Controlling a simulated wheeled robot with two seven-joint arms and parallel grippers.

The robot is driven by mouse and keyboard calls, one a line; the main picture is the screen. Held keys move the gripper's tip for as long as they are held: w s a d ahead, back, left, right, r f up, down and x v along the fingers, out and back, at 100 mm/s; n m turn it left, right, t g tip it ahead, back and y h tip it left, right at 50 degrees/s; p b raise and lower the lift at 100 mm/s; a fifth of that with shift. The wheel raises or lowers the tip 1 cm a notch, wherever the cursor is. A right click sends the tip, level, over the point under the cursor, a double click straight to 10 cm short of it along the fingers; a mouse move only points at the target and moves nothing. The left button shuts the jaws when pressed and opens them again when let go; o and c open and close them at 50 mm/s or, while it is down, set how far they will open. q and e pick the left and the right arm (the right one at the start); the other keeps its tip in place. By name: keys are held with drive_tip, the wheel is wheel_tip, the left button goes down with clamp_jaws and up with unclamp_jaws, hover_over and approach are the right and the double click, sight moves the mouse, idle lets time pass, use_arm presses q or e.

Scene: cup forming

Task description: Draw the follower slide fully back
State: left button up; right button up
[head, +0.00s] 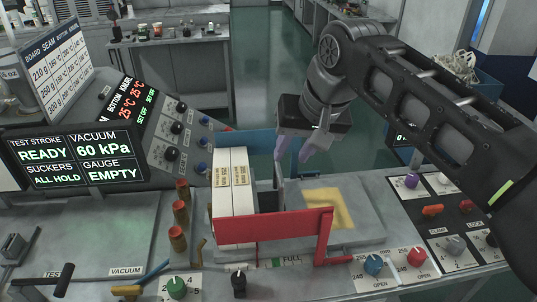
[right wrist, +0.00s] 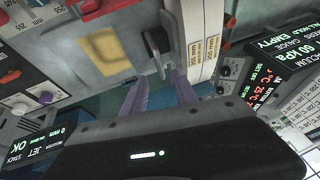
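The follower slide shows in the head view as a thin upright grey plate (head: 279,178) just right of the white board stack (head: 235,190), between the blue back wall and the red front rail. In the right wrist view its dark plate (right wrist: 158,48) stands at the end of my fingers. My right gripper (head: 292,156) has two purple fingers apart, above and slightly right of the plate. In the right wrist view the fingers (right wrist: 160,78) are spread, with the plate's near end around the gap between them; I cannot tell if they touch. My left gripper is not in view.
The red rail (head: 270,226) runs along the front, and the blue wall (head: 252,142) stands behind. A grey bed with a yellow patch (head: 329,208) lies right of the follower. Brown-capped posts (head: 180,212) stand left of the stack. Knobs line the front edge.

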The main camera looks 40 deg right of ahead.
sight(280, 174)
drive_tip(key=shift+p+x, duration=0.4)
drive_tip(key=shift+x, duration=3.4)
drive_tip(key=shift+s, duration=0.1)
drive_tip(key=shift+c, duration=0.4)
clamp_jaws()
